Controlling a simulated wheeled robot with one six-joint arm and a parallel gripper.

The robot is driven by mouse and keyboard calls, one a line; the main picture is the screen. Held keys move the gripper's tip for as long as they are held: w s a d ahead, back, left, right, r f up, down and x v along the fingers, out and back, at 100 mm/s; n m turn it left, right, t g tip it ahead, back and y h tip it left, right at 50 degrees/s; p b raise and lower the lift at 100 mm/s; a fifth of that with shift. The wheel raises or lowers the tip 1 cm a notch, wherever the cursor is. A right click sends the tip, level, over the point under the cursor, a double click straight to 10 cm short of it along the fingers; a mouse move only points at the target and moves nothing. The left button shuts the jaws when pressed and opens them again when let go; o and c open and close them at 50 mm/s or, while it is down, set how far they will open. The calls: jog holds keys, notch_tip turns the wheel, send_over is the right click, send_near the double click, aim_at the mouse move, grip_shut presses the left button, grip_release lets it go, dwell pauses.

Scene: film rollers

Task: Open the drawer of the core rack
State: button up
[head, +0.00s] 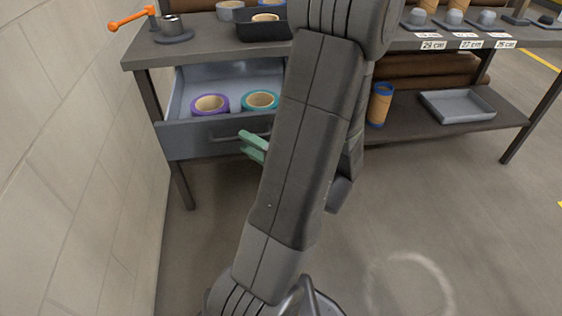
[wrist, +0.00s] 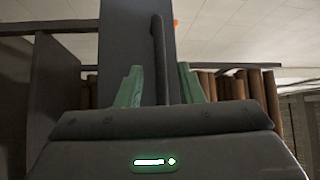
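The drawer (head: 185,140) of the core rack (head: 215,49) stands pulled out from under the top, its inside showing in the head view. A purple roll (head: 210,105) and a teal roll (head: 260,101) lie in it. The dark bar handle (head: 250,134) is on its front, partly hidden by my arm. My gripper (head: 246,146), with green fingers, is at the handle. In the wrist view the handle (wrist: 160,55) runs between the two fingers of my gripper (wrist: 159,80), with a visible gap on each side. The fingers are open around it; the drawer front (wrist: 118,35) is behind.
A pale wall (head: 80,150) rises close on the left. An orange crank (head: 133,18) and a black tray (head: 262,27) are on the top. A grey tray (head: 457,106) and a blue-ended core (head: 380,104) are on the lower shelf. The floor at right is clear.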

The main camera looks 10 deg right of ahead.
jog(key=v, duration=1)
jog(key=shift+p, duration=0.3)
jog(key=shift+a, duration=0.1)
jog(key=x, duration=1.3)
jog(key=shift+w+a+b, duration=0.1)
jog(key=shift+w+b, duration=0.1)
jog(key=shift+b, duration=0.2)
